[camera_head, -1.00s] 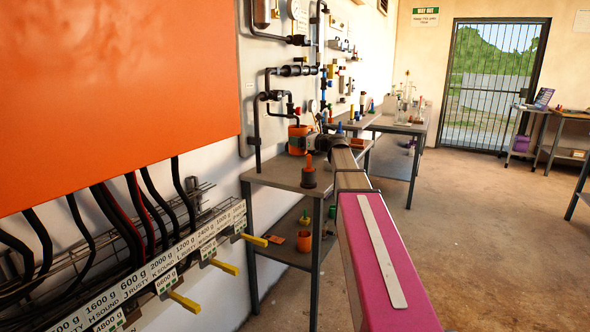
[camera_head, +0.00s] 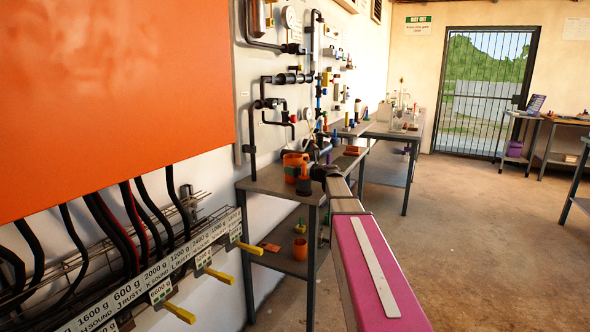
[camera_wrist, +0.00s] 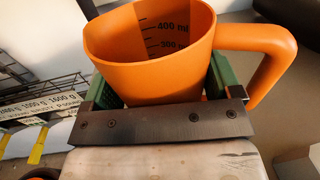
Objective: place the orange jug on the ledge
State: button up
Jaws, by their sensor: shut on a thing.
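The orange jug (camera_wrist: 135,78) is upright between the green fingers of my gripper (camera_wrist: 162,88) in the wrist view. Its open rim faces the camera, dark volume marks show inside, and its handle is at the right. In the head view the jug (camera_head: 291,160) appears over the back of the near grey bench (camera_head: 262,186), with my gripper (camera_head: 312,170) beside it at its right. Whether its base touches the bench top is hidden. I cannot tell which surface is the ledge.
A dark bottle with an orange top (camera_head: 304,184) stands near the bench's front edge, close to my gripper. An orange cup (camera_head: 300,249) sits on the lower shelf. Pipes and valves (camera_head: 290,78) line the wall behind. Open floor (camera_head: 450,240) lies to the right.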

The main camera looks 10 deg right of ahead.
jog(key=shift+f, duration=0.1)
jog(key=o, duration=0.7)
jog(key=v, duration=1.2)
